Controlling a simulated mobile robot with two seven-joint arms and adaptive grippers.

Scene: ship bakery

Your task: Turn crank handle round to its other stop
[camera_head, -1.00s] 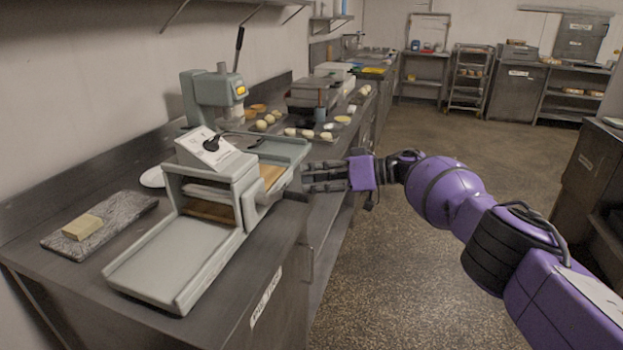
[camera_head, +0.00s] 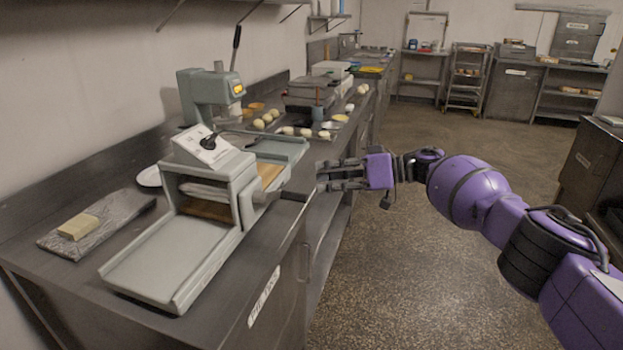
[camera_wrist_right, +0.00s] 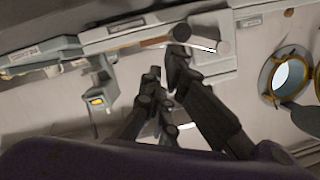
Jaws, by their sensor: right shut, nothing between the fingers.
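The pale grey sheeter (camera_head: 215,185) stands on the steel counter, with a flat bed toward the front left. Its crank (camera_head: 262,193) is on the right side, with a dark handle (camera_head: 294,196) sticking out to the right. My right gripper (camera_head: 322,178) is shut and empty, just right of the handle's end and apart from it. In the right wrist view the gripper's dark fingers (camera_wrist_right: 168,80) reach up toward the crank (camera_wrist_right: 212,40) and its dark grip (camera_wrist_right: 181,33). A fingertip looks close to the grip there; the exact gap is unclear. My left gripper is not in view.
A stone slab (camera_head: 95,226) with a yellow block (camera_head: 78,227) lies left of the sheeter. A grey-green press (camera_head: 212,92) with a raised lever stands behind, with dough balls (camera_head: 265,122) beside it. The floor (camera_head: 400,270) right of the counter is clear.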

